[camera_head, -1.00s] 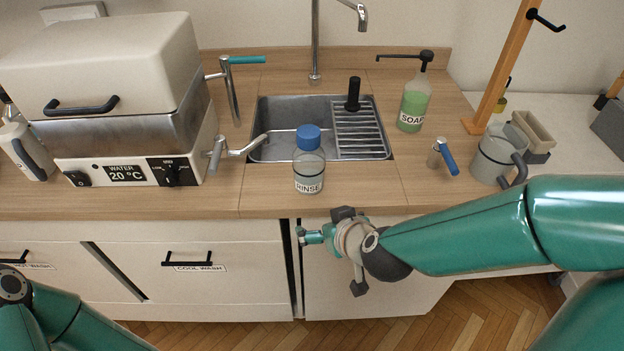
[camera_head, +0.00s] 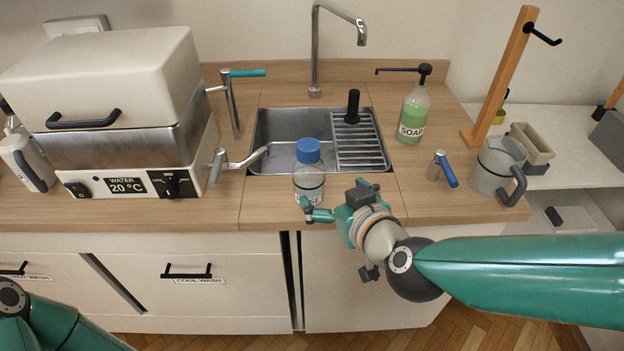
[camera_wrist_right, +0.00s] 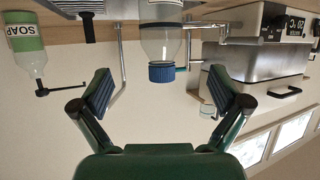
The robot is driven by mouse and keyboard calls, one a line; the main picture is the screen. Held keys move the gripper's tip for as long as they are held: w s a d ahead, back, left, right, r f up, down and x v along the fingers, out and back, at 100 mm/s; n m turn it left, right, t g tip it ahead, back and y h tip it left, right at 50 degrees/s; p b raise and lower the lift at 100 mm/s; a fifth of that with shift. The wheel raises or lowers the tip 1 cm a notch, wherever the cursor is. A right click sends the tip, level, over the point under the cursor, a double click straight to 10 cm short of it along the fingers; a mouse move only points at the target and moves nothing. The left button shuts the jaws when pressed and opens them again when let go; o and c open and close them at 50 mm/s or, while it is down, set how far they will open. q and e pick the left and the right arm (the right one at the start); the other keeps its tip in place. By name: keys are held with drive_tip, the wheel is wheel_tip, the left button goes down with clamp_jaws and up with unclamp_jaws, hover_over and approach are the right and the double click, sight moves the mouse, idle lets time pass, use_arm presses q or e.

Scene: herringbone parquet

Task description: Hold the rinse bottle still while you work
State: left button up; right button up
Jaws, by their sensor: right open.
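The rinse bottle (camera_head: 309,178), clear with a blue cap, stands upright on the wooden counter in front of the sink. My right gripper (camera_head: 325,203) is open at the counter's front edge, close to the bottle's lower right, and hides part of its label. In the right wrist view, which looks upside down, the bottle (camera_wrist_right: 162,45) shows ahead between the two spread fingers (camera_wrist_right: 162,92), with no finger seen closed on it. Part of my left arm shows at the lower left; its gripper is out of view.
The sink (camera_head: 285,130) with a drain rack lies behind the bottle. A soap bottle (camera_head: 413,112) and a grey jug (camera_head: 494,168) stand to the right. A water bath (camera_head: 120,105) stands at the left, its tap (camera_head: 240,162) reaching towards the bottle.

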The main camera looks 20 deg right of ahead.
sight(309, 144)
drive_tip(key=x, duration=0.7)
drive_tip(key=shift+a, duration=0.1)
drive_tip(key=shift+f+p+x, duration=0.15)
drive_tip(key=shift+p+x, duration=0.1)
drive_tip(key=shift+x, duration=1.1)
drive_tip(key=shift+f+p+x, duration=0.15)
drive_tip(key=shift+p+x, duration=0.1)
drive_tip(key=shift+x, duration=1.1)
drive_tip(key=shift+s+r, duration=0.1)
drive_tip(key=shift+s, duration=0.05)
drive_tip(key=c, duration=1.5)
drive_tip(key=shift+r, duration=0.1)
drive_tip(key=shift+r, duration=0.55)
wheel_tip(309, 144, up, 9)
drive_tip(key=p, duration=0.3)
drive_tip(key=shift+r, duration=0.1)
wheel_tip(309, 144, up, 9)
drive_tip(key=p, duration=0.5)
drive_tip(key=shift+r+p, duration=0.25)
drive_tip(key=shift+p, duration=0.05)
